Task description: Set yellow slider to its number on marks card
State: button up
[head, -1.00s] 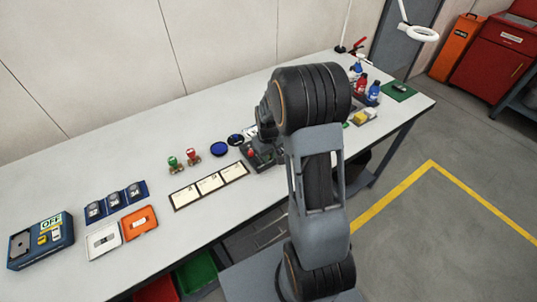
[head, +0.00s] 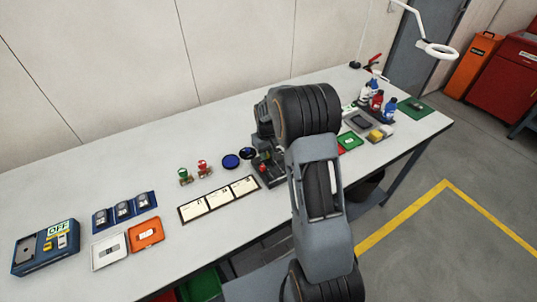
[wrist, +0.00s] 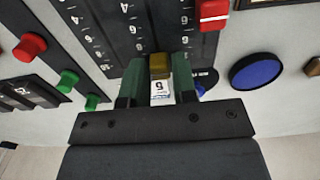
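In the wrist view the yellow slider (wrist: 160,66) is a small knob on a dark panel (wrist: 128,30) with rows of white numbers and ticks. The green fingers of my gripper (wrist: 158,78) stand on both sides of it with no clear gap. A small white label with a 5-like digit shows between the fingers below the knob. In the head view my arm hides the gripper and most of the panel (head: 268,172). A cream card strip with three fields (head: 218,199) lies left of the panel; its writing is too small to read, and I cannot tell if it is the marks card.
A red slider (wrist: 213,14) is right of the yellow one. Red (wrist: 30,46) and green knobs (wrist: 68,80) are to the left, a blue disc (wrist: 256,72) to the right. Bottles (head: 377,100) stand farther along the bench. Clear bench lies in front of the wall.

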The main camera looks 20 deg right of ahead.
jog(key=o, duration=0.3)
notch_tip(320, 180, up, 14)
jog(key=shift+s+f+b, duration=0.1)
jog(key=shift+f+b, duration=0.05)
jog(key=shift+b, duration=0.4)
dwell(0.5)
jog(key=shift+s+a+r+m+t, duration=0.5)
jog(key=shift+s+a, duration=0.9)
jog(key=shift+s, duration=2.35)
jog(key=shift+s+a+r+n+t, duration=0.1)
jog(key=shift+s+a+r+t, duration=0.65)
jog(key=shift+s, duration=3.05)
jog(key=shift+s+a+m+t, duration=0.3)
jog(key=shift+s+a+t, duration=0.45)
jog(key=shift+s+a, duration=2.15)
